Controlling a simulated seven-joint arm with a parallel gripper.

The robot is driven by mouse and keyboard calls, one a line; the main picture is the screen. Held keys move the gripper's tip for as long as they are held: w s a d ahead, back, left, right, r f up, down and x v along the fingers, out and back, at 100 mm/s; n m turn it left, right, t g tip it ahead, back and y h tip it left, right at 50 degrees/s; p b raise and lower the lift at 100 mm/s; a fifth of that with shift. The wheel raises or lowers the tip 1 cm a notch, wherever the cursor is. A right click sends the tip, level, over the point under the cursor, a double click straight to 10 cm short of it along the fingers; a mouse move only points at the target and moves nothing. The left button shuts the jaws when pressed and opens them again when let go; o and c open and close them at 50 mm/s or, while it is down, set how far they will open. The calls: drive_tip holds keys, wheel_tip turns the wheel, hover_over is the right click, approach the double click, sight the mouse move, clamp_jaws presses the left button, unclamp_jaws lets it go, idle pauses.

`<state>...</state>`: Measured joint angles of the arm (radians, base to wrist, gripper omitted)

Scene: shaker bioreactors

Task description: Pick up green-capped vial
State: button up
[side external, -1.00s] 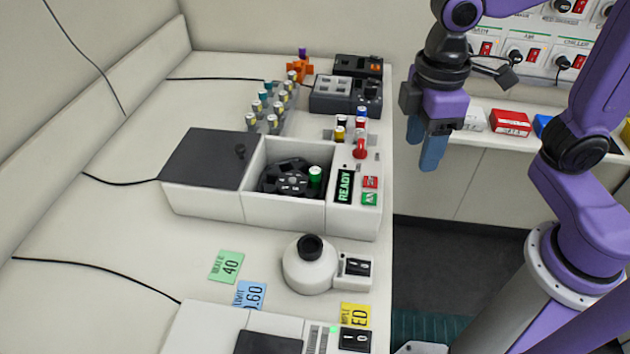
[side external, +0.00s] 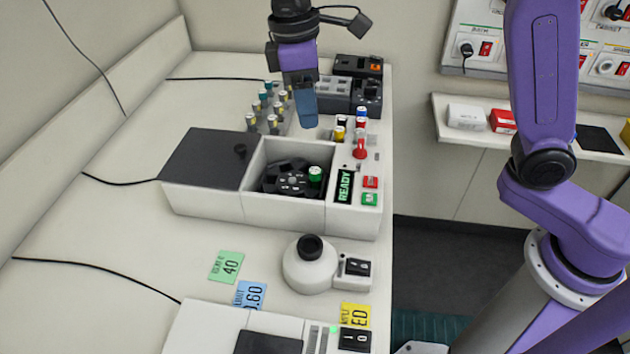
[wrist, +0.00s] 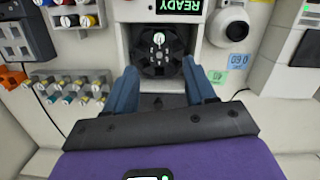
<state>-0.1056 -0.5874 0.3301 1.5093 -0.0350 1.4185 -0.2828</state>
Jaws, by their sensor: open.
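The green-capped vial (side external: 315,175) stands in the black rotor (side external: 290,178) inside the open white centrifuge box (side external: 285,212). In the wrist view the vial (wrist: 159,38) shows from above at the rotor's edge, beyond my fingertips. My gripper (side external: 307,122) is above and behind the box in the side view, apart from the vial. In the wrist view its two blue fingers (wrist: 163,78) are spread with nothing between them.
The box's dark lid (side external: 205,158) lies to the left of the opening. A rack of several vials (side external: 270,110) stands behind. A READY panel (side external: 345,187) with red and green buttons is at the box's right. A round white device (side external: 308,268) stands in front.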

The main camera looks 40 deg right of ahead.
hover_over(315, 171)
wheel_tip(315, 171, down, 10)
drive_tip(key=shift+f, duration=3)
drive_tip(key=c, duration=0.9)
